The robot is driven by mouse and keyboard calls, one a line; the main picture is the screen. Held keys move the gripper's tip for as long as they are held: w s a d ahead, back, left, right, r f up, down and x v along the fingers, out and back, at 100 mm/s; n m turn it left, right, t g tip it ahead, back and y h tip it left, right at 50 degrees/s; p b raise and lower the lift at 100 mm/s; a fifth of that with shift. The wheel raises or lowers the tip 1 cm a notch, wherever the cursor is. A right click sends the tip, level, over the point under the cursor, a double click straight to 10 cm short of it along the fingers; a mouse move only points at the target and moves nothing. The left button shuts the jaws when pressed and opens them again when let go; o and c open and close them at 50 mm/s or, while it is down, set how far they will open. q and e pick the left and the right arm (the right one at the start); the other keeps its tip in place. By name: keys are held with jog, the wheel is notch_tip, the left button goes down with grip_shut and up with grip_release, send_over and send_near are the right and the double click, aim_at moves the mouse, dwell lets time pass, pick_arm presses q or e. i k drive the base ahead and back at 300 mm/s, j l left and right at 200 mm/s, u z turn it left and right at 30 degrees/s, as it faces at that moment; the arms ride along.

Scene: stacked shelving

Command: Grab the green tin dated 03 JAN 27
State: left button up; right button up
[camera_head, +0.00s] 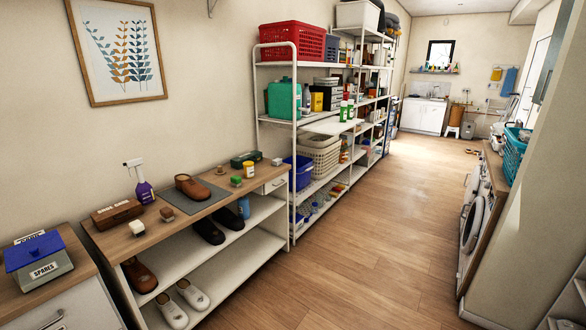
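No date can be read on anything from here, so I cannot tell which thing is the tin dated 03 JAN 27. A small round tin with a green top (236,181) stands on the wooden bench top, beside a small yellow and white tin (249,170). A dark green box (246,158) lies behind them near the wall. A large green container (283,98) stands on the white shelving rack. Neither of my grippers is in view.
The wooden bench (112,239) also bears a brown shoe (192,187), a purple spray bottle (144,190) and a brown box (117,214). A spares box (39,262) stands at lower left. Washing machines (472,222) line the right. The wooden floor (360,235) between is clear.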

aim_at(343, 105)
jog(key=i+l+z, duration=0.1)
jog(key=i+l, duration=0.75)
jog(key=i+l+z, duration=0.15)
jog(key=i+l, duration=0.25)
jog(key=i, duration=0.2)
jog(key=i+l+z, duration=0.1)
jog(key=i+l, duration=0.6)
jog(key=i, duration=0.3)
jog(key=i+l+z, duration=0.15)
jog(key=i+l, duration=0.15)
jog(key=i, duration=0.2)
jog(key=i+l+z, duration=0.1)
jog(key=i+l, duration=0.15)
jog(key=i, duration=0.3)
